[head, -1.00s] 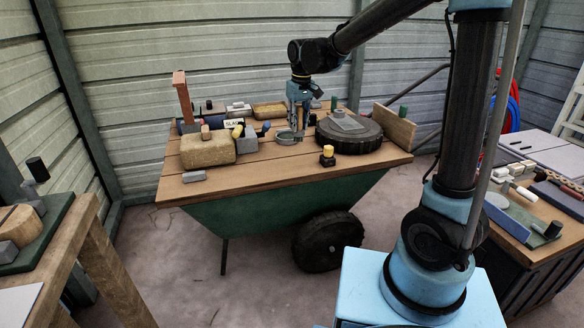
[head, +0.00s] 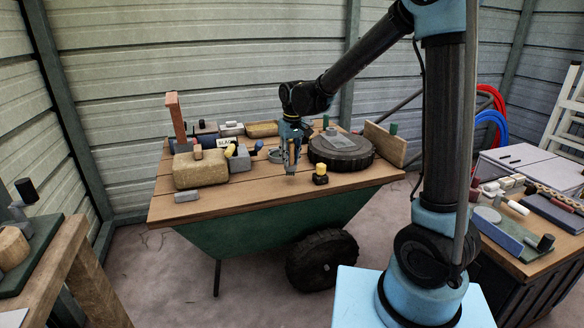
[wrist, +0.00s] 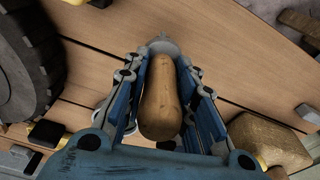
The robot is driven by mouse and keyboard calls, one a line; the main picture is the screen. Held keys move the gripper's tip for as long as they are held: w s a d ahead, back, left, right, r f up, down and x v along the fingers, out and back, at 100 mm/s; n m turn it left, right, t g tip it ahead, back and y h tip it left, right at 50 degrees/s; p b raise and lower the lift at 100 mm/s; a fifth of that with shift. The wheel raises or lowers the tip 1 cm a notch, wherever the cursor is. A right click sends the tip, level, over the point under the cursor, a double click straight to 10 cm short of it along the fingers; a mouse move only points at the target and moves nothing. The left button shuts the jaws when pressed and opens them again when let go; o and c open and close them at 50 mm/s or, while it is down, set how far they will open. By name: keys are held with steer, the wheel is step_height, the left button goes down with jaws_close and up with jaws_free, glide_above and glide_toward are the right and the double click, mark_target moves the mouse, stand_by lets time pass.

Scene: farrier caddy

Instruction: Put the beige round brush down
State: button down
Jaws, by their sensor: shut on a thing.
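The beige round brush (wrist: 160,98) is a tan, rounded handle with a grey end, seen lengthwise in the wrist view. My gripper (wrist: 163,82) has its blue fingers closed along both sides of it. In the head view my gripper (head: 291,160) points down, low over the wooden tabletop (head: 250,193) of the green cart, with a small tan part of the brush (head: 292,152) showing between the fingers. I cannot tell whether the brush touches the boards.
A black and yellow piece (head: 320,174) stands just right of my gripper, with a black wheel-like disc (head: 341,150) behind it. A round grey dish (head: 275,155) is just behind-left. A tan block (head: 200,169) lies left. The front boards are mostly clear.

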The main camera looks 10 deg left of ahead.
steer(key=shift+f, duration=1.75)
steer(key=shift+f, duration=0.1)
steer(key=c, duration=1.3)
jaws_free()
